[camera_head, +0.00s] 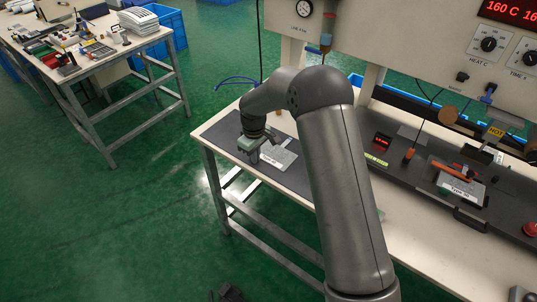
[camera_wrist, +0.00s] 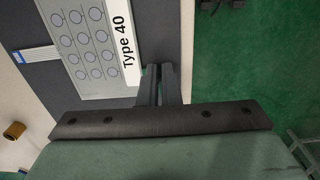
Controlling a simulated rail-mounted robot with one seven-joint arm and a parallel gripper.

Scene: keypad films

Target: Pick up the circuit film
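A grey circuit film (camera_head: 280,158) with a white "Type 40" label lies on the dark mat near the table's left end. In the wrist view the circuit film (camera_wrist: 82,45) shows rows of round keys, and its label edge faces my fingers. My gripper (camera_head: 258,152) is low at the film's left edge in the head view. In the wrist view the two fingers of my gripper (camera_wrist: 160,70) are close together, just beside the label's end. Whether they touch the film, or have any of it between them, cannot be told.
A second grey film (camera_head: 462,188) with an orange clamp or tool over it lies on the dark station at the right. The station's panel has gauges and dials. The table's edge is close to my gripper, with green floor beyond. A cluttered table (camera_head: 95,62) stands at the left.

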